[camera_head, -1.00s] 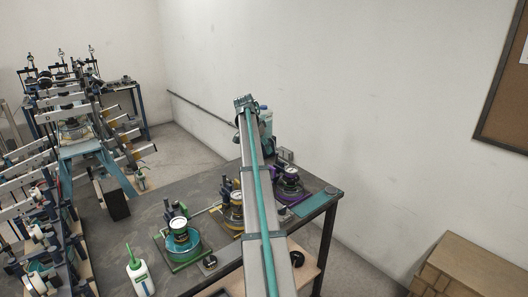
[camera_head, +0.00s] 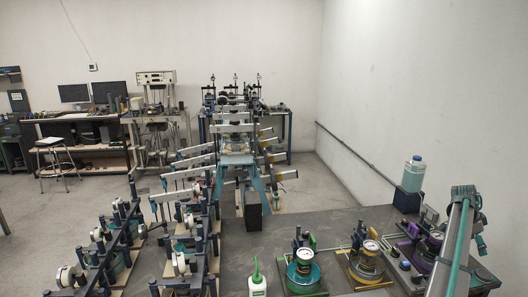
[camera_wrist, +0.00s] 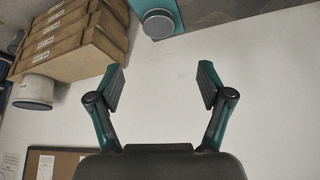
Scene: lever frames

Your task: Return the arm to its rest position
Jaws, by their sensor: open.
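My arm (camera_head: 456,245), a grey beam with a teal stripe, rises at the right edge of the head view over the bench's right end. My gripper (camera_wrist: 161,74) shows in the wrist view with its two dark fingers spread wide. Nothing is between them, and the pale wall is behind. In the head view I cannot make out the gripper.
The dark bench (camera_head: 265,232) holds gauge devices (camera_head: 303,271), a white bottle (camera_head: 258,284) and a teal-filled bottle (camera_head: 413,174). Lever frames (camera_head: 187,188) crowd the left.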

